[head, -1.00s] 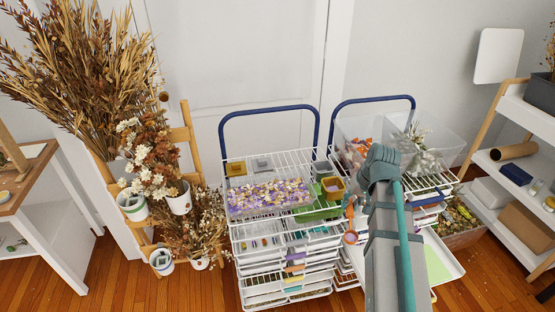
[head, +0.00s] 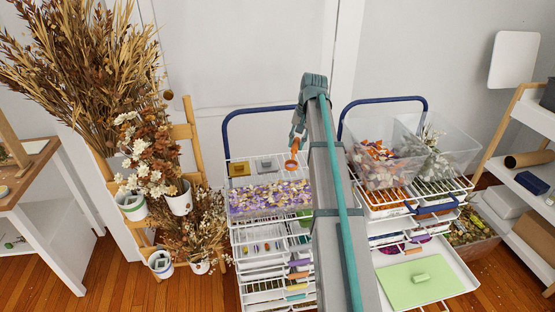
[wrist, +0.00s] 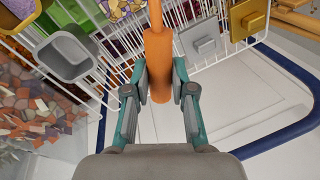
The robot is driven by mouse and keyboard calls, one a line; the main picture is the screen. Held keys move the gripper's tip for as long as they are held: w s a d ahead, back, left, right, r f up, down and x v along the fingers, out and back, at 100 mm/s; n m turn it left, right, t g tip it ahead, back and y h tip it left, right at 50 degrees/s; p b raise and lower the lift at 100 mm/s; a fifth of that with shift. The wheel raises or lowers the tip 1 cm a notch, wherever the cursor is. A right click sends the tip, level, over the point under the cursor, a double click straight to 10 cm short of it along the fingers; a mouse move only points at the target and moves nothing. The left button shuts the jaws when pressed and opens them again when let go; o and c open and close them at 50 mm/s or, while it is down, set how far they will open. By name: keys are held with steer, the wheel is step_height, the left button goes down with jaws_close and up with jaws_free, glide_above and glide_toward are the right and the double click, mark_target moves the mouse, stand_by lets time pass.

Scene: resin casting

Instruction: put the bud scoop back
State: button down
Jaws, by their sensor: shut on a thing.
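The bud scoop has an orange handle, seen in the wrist view (wrist: 158,62). My gripper (wrist: 160,88) is shut on this handle, with a finger on each side. The scoop's far end runs out of the top of the wrist view. In the head view, my gripper (head: 297,138) is above the back of the left cart, and a small orange part of the scoop (head: 291,164) shows below it. The clear tray of purple and cream buds (head: 268,198) lies on the left cart's wire top, just in front of and below the scoop.
A gold block (wrist: 248,18), a grey square piece (wrist: 199,40) and a grey cup (wrist: 66,54) sit on the wire top. The blue cart handle (head: 228,140) rises behind. Clear bins (head: 380,165) stand on the right cart, whose drawer with a green mat (head: 408,284) is open.

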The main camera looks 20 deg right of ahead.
steer(key=w+d+f+p, duration=0.1)
steer(key=w+f, duration=0.1)
steer(key=w, duration=0.1)
steer(key=w+d+f+p, duration=0.1)
steer(key=w+f, duration=0.2)
steer(key=w, duration=0.1)
steer(key=w+d+f+p, duration=0.1)
steer(key=w+f, duration=0.1)
steer(key=w, duration=0.2)
steer(key=shift+w+d+f, duration=0.2)
steer(key=shift+d+f, duration=0.05)
steer(key=shift+f, duration=0.05)
steer(key=shift+w+d+f+p, duration=0.1)
steer(key=shift+w+f+p, duration=0.25)
steer(key=shift+f, duration=0.25)
steer(key=f, duration=0.1)
steer(key=f+p, duration=0.1)
steer(key=shift+w+f, duration=0.3)
steer(key=shift+f, duration=0.05)
steer(key=shift+f+p, duration=0.3)
steer(key=shift+f, duration=0.25)
steer(key=shift+f, duration=0.2)
steer(key=c, duration=1)
jaws_free()
steer(key=shift+r, duration=0.15)
